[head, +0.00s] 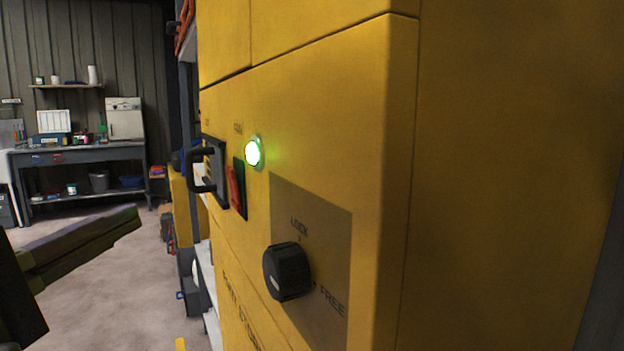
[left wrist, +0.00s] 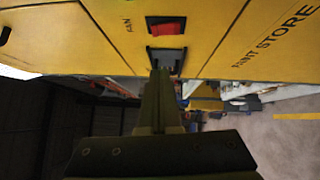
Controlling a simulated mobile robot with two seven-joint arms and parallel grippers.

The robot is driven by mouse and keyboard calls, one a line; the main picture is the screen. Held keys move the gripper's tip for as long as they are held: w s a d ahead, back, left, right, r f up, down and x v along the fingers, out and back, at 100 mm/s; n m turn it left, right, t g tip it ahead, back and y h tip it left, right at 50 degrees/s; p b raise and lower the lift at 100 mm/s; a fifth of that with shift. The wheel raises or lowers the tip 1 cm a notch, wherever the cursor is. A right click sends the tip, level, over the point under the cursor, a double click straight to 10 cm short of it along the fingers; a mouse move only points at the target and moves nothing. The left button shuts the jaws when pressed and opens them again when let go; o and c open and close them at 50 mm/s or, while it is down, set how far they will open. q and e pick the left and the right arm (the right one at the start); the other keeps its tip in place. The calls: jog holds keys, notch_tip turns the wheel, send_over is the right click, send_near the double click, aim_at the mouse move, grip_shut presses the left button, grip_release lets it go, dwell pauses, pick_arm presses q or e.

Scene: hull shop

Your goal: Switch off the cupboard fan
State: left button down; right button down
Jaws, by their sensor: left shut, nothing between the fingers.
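The yellow cupboard (head: 330,100) fills the right half of the head view. Its red fan switch (head: 236,190) sits in a dark frame below a small label, with a green lamp (head: 254,152) lit beside it. The switch also shows in the left wrist view (left wrist: 168,29), next to the word FAN. My left gripper (head: 136,216) is shut and empty, in front of the cupboard and apart from the switch. In the left wrist view its fingertips (left wrist: 162,74) point toward the cupboard, overlapping the dark fitting below the switch. My right gripper is not in view.
A black pull handle (head: 200,170) juts out left of the switch. A black knob (head: 287,271) marked LOCK and FREE sits lower right on a grey plate. A workbench (head: 80,153) stands far back left, with open floor before it.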

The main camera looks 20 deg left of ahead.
pick_arm(q)
jog(key=p, duration=0.2)
send_near(229, 175)
jog(key=w+a, duration=0.3)
jog(key=a, duration=0.1)
jog(key=shift+w+d+r, duration=0.15)
jog(key=shift+w+d, duration=1.35)
jog(key=shift+w, duration=0.1)
jog(key=p, duration=0.2)
jog(key=r+p, duration=0.1)
jog(key=shift+w+d+r+m+g+p, duration=0.1)
jog(key=shift+w+d+m+g+p, duration=0.15)
jog(key=shift+m+g+p, duration=0.1)
jog(key=shift+f+b, duration=0.5)
jog(key=shift+b, duration=0.05)
jog(key=shift+a+r, duration=0.1)
